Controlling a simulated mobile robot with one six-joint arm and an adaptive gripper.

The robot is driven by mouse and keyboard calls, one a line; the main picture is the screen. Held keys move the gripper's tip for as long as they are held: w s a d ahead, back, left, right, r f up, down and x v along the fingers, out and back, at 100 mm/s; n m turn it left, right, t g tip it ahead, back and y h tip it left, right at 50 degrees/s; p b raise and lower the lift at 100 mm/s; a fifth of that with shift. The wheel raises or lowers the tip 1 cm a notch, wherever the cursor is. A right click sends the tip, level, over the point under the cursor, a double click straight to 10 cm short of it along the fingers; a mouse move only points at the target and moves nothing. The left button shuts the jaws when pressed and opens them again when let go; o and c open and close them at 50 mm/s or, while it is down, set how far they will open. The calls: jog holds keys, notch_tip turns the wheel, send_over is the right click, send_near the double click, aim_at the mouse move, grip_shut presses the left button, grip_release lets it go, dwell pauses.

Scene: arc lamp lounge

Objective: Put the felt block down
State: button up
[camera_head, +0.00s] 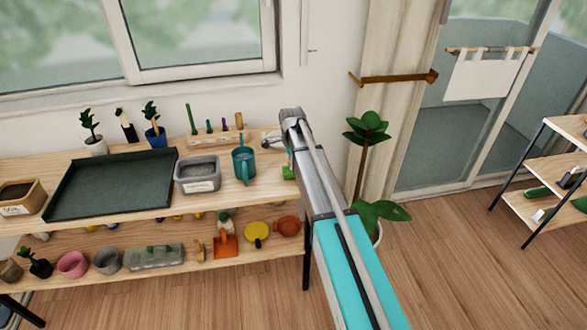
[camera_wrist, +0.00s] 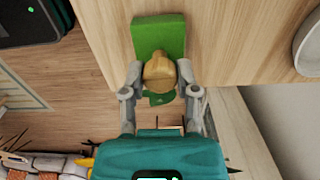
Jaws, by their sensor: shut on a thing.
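The felt block (camera_wrist: 158,32) is green with a round wooden knob (camera_wrist: 159,73). My gripper (camera_wrist: 160,76) is shut on it, with a finger on each side of the knob in the wrist view. The block lies over the pale wooden shelf top (camera_wrist: 225,40), near its edge; I cannot tell whether it touches the wood. In the head view a small green part of the block (camera_head: 288,173) shows at the right end of the upper shelf, and my arm hides much of the gripper.
A teal watering can (camera_head: 243,165) stands just left of the block, with a grey bin (camera_head: 198,174) beyond it. A dark tray (camera_head: 112,184) lies further left. A tall potted plant (camera_head: 368,140) stands right of the shelf. Lower-shelf pots sit below.

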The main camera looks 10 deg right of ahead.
jog(key=shift+f, duration=0.55)
jog(key=shift+f+b, duration=0.15)
jog(key=shift+b, duration=0.3)
jog(key=o, duration=1)
jog(key=shift+r, duration=0.25)
notch_tip(320, 180, up, 12)
jog(key=p, duration=1.2)
